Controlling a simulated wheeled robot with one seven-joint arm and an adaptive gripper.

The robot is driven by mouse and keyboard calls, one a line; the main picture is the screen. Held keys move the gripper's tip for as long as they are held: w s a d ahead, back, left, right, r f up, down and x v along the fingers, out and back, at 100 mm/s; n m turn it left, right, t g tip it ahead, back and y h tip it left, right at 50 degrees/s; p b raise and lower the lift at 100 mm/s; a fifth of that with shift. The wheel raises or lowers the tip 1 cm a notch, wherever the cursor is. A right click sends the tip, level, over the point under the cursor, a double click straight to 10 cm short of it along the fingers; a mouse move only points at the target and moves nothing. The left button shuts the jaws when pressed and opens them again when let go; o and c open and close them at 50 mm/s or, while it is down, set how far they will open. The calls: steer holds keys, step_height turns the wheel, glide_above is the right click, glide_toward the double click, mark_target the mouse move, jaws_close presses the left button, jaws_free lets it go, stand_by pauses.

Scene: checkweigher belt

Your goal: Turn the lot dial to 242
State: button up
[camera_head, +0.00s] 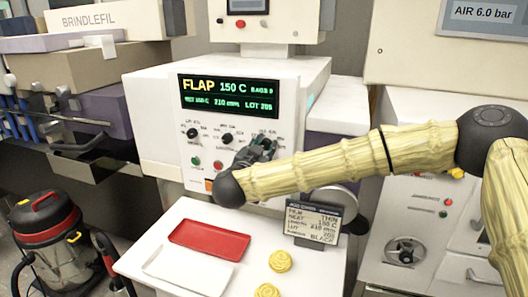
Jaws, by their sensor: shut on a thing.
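The machine's display (228,97) reads FLAP, 150 C, BAGS 0, 210 mm and what looks like LOT 205. Below it is a white control panel with a left dial (192,133) and a middle dial (227,138). My gripper (262,143) reaches the right part of this panel from the front right. It is shut on the dial there, taken to be the lot dial. My fingers and wrist hide that dial and its scale, so its pointer cannot be seen.
A green button (195,160) and a red button (217,164) sit just left of my gripper. Below are a red tray (209,240), a white tray (188,271), yellow items (280,261) and a standing order card (313,222). A vacuum cleaner (62,245) stands at the lower left.

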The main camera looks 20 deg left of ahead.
steer(key=m+b, duration=0.3)
steer(key=shift+f+m, duration=0.25)
steer(key=shift+m, duration=0.05)
steer(key=m+b, duration=0.3)
steer(key=b, duration=0.1)
steer(key=shift+d+m, duration=0.1)
steer(key=shift+m, duration=0.2)
steer(key=m+b, duration=0.3)
steer(key=shift+f+m, duration=0.1)
steer(key=shift+m, duration=0.2)
steer(key=m+b, duration=0.3)
steer(key=shift+r+b, duration=0.2)
steer(key=shift+b, duration=0.1)
steer(key=o, duration=1)
steer(key=shift+s, duration=0.1)
